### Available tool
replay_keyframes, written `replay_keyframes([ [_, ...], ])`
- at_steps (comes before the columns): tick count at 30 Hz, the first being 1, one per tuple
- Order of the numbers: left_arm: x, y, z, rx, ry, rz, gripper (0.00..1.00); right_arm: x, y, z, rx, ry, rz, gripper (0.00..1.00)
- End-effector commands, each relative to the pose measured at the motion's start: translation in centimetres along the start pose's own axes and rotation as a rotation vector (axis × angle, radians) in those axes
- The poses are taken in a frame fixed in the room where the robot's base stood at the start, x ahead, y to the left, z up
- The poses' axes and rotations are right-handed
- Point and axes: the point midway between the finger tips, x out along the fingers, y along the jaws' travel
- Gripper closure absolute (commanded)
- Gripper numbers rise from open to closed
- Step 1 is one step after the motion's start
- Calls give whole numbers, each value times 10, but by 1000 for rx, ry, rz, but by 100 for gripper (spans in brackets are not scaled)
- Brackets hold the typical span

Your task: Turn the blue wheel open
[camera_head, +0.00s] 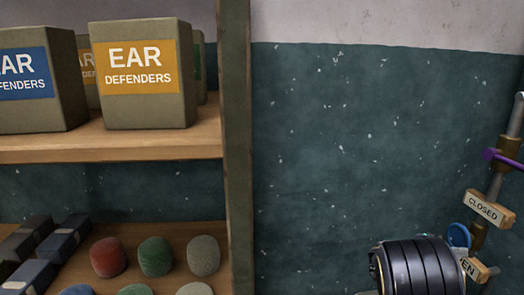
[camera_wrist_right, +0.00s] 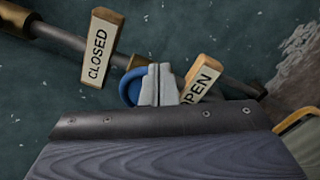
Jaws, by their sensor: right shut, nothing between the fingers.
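The blue wheel (camera_head: 459,234) is at the lower right in the head view, on a pipe on the wall, mostly hidden behind my black right arm. In the right wrist view part of its rim (camera_wrist_right: 129,86) shows left of my right gripper (camera_wrist_right: 158,72). The gripper is shut and empty, its fingertips in front of the wheel. I cannot tell whether they touch it. A "CLOSED" tag (camera_wrist_right: 101,48) is left of the wheel and an "OPEN" tag (camera_wrist_right: 201,80) is right of it, partly covered by the gripper. My left gripper is not in view.
A purple part (camera_head: 504,158) sits higher on the pipe (camera_head: 495,186). A wooden shelf (camera_head: 150,143) at left holds ear defender boxes (camera_head: 142,105), with coloured rounded objects (camera_head: 155,256) below. The wall between shelf and pipe is bare.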

Motion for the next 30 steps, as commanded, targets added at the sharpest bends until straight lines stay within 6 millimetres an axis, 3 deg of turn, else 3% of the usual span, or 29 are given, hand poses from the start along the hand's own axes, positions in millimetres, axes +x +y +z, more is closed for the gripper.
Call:
replay_keyframes([
  [9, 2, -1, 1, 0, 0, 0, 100, 27, 0, 0, -1, 1, -1, 100],
  [30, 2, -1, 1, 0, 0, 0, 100, 29, 1, -2, -2, 1, -1, 100],
])
